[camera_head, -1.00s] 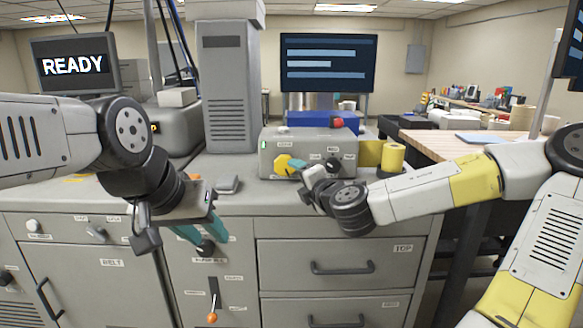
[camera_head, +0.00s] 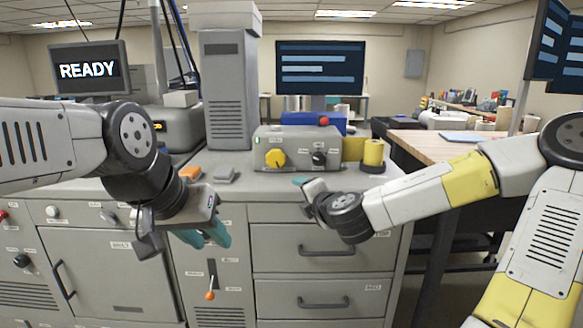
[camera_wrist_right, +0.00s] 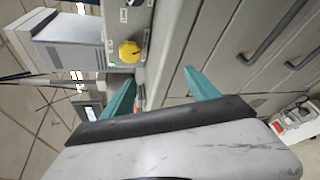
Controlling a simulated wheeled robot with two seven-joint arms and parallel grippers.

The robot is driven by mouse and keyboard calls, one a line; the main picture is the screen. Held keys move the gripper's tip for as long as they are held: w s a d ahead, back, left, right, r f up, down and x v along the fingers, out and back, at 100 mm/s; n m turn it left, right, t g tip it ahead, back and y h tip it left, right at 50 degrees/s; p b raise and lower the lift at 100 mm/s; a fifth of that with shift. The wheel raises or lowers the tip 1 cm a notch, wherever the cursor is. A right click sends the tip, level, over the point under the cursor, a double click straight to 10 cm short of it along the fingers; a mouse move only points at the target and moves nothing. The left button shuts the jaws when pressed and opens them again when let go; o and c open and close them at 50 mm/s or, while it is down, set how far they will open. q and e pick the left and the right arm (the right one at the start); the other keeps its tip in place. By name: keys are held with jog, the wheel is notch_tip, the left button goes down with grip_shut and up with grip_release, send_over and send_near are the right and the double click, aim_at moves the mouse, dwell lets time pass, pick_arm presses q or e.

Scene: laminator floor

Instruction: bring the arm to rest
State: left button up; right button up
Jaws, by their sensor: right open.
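My right gripper (camera_wrist_right: 160,88) is open, with its two teal fingers apart and nothing between them in the right wrist view. In the head view it (camera_head: 302,183) is in front of the cabinet's top edge, below and apart from the grey control box (camera_head: 297,146). The box's yellow knob (camera_head: 275,158) is uncovered; it also shows in the right wrist view (camera_wrist_right: 129,50). My left gripper (camera_head: 204,237) hangs with teal fingers down before the cabinet front. Its finger gap is unclear, and no held thing shows.
The grey cabinet (camera_head: 313,209) has drawers and an orange-tipped lever (camera_head: 210,294) below my left gripper. A wooden bench (camera_head: 437,146) is behind my right arm. A grey tower (camera_head: 228,90) stands behind the counter.

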jog(key=s+d+f+m+g+h, duration=0.3)
jog(key=s+d+f+h, duration=0.15)
jog(key=d, duration=0.25)
jog(key=s+d+f+m+g+h, duration=0.3)
jog(key=d+f+h, duration=0.15)
jog(key=d, duration=0.25)
jog(key=s+d+r+m+g+h, duration=0.25)
jog(key=s+d+r+m, duration=0.3)
jog(key=s+m, duration=0.35)
jog(key=s+a+r+m+y, duration=0.9)
jog(key=s+m, duration=0.1)
jog(key=shift+s+t, duration=0.15)
jog(key=shift+t, duration=0.2)
